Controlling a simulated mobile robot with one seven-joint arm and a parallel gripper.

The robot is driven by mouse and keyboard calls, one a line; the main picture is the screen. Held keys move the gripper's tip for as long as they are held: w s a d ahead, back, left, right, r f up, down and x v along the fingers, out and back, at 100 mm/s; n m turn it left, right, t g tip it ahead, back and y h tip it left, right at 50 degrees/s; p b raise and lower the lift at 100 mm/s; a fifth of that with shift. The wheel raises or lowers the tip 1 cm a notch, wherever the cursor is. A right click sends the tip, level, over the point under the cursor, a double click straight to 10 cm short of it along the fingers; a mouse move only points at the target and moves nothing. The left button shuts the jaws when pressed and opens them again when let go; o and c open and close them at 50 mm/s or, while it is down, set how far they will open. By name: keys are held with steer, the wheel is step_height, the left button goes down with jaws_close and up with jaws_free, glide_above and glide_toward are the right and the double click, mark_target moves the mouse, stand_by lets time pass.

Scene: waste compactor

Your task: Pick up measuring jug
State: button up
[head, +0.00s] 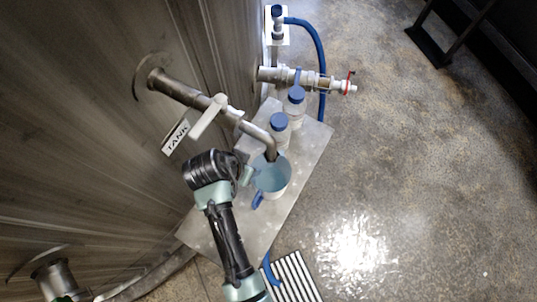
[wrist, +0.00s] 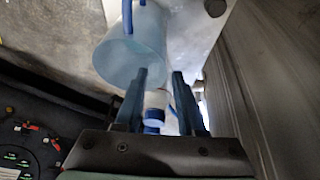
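The measuring jug (head: 273,180) is a translucent, pale blue open vessel with a blue handle (head: 257,201). It stands on a metal shelf (head: 310,150), under the end of a bent metal pipe. In the head view my gripper (head: 246,176) is just left of the jug, close to its rim; contact cannot be told. In the wrist view the jug (wrist: 137,50) lies to the upper left of the fingertips, with its blue handle at the top.
The tank's bent pipe (head: 258,133) with a valve lever (head: 208,117) reaches over the jug. Two blue-capped bottles (head: 281,133) (head: 295,107) stand behind it. The tank wall (head: 110,90) rises close on the left. Open floor (head: 430,170) lies to the right.

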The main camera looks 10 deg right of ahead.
steer(key=shift+w+a+x, duration=0.1)
steer(key=shift+a+x, duration=0.05)
steer(key=shift+x, duration=1.2)
steer(key=shift+w+a+x, duration=0.1)
steer(key=shift+a+x, duration=0.05)
steer(key=shift+x, duration=1.2)
jaws_close()
